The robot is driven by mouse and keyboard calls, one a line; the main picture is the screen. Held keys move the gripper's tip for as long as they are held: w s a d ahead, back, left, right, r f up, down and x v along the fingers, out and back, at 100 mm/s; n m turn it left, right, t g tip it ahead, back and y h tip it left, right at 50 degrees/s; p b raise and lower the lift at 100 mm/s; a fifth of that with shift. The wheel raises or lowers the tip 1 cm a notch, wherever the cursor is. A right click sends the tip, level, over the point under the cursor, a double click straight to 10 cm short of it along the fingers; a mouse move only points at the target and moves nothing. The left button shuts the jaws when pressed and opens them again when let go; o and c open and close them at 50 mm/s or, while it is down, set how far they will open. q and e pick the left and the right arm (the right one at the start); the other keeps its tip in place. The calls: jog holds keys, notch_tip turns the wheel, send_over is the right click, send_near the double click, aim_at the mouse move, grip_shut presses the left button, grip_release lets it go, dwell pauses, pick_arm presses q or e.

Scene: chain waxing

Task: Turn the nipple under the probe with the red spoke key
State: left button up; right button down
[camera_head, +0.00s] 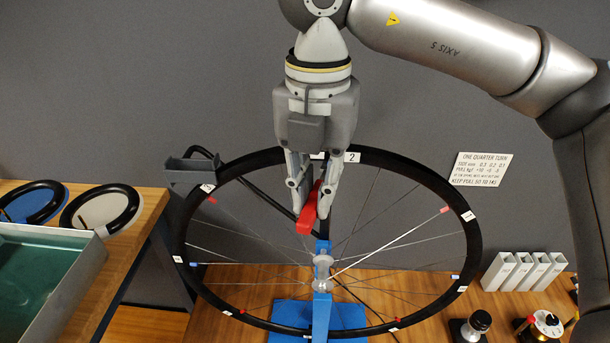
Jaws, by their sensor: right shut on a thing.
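A spoked wheel with a black rim (466,240) stands upright on a blue stand (321,312). Small white number tags and red and blue marks sit along the rim; a tag reading 2 is at the top. My right gripper (318,200) comes down from above in front of the rim's top. Its fingers are shut on the red spoke key (307,216), which hangs tilted just below the top of the rim. The gripper and key hide the nipple there, and I cannot tell whether the key touches it. I cannot make out the probe. My left gripper is not in view.
A grey holder (190,171) with a bent black bar is by the wheel's upper left. A sign (481,169) is on the wall. Pale square tubes (523,272) and a black knob (479,321) stand at right. A green-lined tray (85,279) and two black rings lie at left.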

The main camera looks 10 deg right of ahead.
jog(key=s+d+n, duration=0.5)
jog(key=d+n, duration=0.7)
jog(key=n, duration=0.1)
jog(key=shift+s+d, duration=0.2)
jog(key=shift+d, duration=0.1)
dwell(1.7)
dwell(0.5)
